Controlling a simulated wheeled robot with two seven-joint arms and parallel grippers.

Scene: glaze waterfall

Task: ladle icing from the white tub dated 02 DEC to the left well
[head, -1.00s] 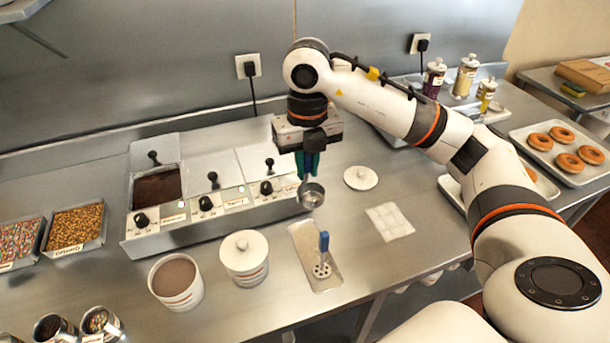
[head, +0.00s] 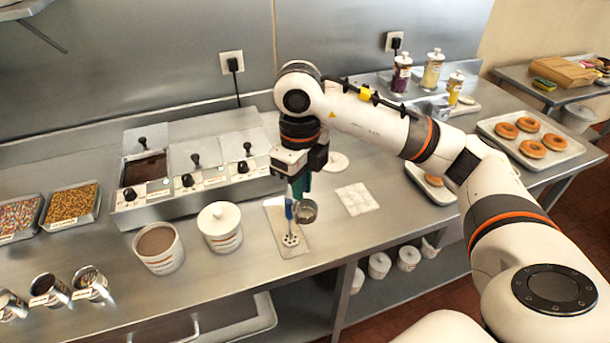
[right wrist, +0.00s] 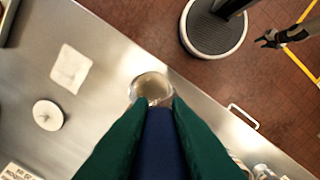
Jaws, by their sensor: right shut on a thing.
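My right gripper (head: 298,185) is shut on a ladle with a blue handle (right wrist: 160,145). Its metal bowl (head: 305,211) hangs above the counter, beside the upright blue handle of a slotted tool; it also shows in the right wrist view (right wrist: 152,88). No icing is visible in it. An open white tub (head: 168,264) holds brown icing, left of a lidded white tub (head: 222,238). Their dates are unreadable. The left well (head: 146,168) of the warmer is uncovered, with dark brown contents. A dark gripper, apparently my left (right wrist: 268,40), shows small in the right wrist view.
The warmer's other wells are covered by metal lids (head: 190,150). A white cloth (head: 357,198) and round lid (head: 337,162) lie right. Topping trays (head: 70,204) and cups (head: 92,284) are left.

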